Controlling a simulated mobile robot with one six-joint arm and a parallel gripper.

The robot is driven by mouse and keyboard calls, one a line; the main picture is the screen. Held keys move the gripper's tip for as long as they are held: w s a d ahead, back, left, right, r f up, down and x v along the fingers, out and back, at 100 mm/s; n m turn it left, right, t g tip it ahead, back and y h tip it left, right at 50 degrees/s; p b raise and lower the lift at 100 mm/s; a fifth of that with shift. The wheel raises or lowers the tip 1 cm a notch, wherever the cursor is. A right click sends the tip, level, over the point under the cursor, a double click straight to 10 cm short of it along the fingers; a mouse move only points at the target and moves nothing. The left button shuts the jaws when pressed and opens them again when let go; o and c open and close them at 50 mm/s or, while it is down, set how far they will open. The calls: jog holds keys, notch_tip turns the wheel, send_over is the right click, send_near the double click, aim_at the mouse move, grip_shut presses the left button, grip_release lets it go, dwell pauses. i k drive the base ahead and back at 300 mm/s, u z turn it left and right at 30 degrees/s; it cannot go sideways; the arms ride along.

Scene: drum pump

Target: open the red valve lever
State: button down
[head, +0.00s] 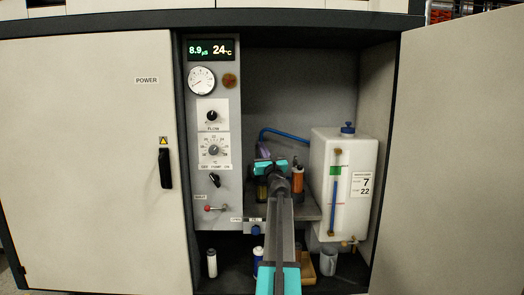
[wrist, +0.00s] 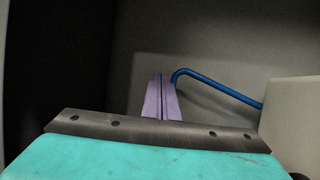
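The red valve lever (head: 209,208) is a small handle with a red knob, low on the grey control panel, under a small label. It lies roughly horizontal. My gripper (head: 264,147) is in the open bay to the right of the panel, higher than the lever and clearly apart from it. In the wrist view my gripper's purple fingers (wrist: 161,78) are side by side with only a thin line between them, shut with nothing seen in them. The lever is not in the wrist view.
A white tank (head: 345,185) stands to the right of my gripper, with a blue hose (head: 285,133) behind it. Bottles (head: 297,182) stand on the shelf near my arm. Above the lever are a black switch (head: 214,180), dials and a gauge (head: 202,80). The cabinet door (head: 455,160) is at the right.

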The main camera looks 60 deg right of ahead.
aim_at(207, 208)
jog(key=u, duration=0.05)
jog(key=k, duration=1)
jog(key=z, duration=0.05)
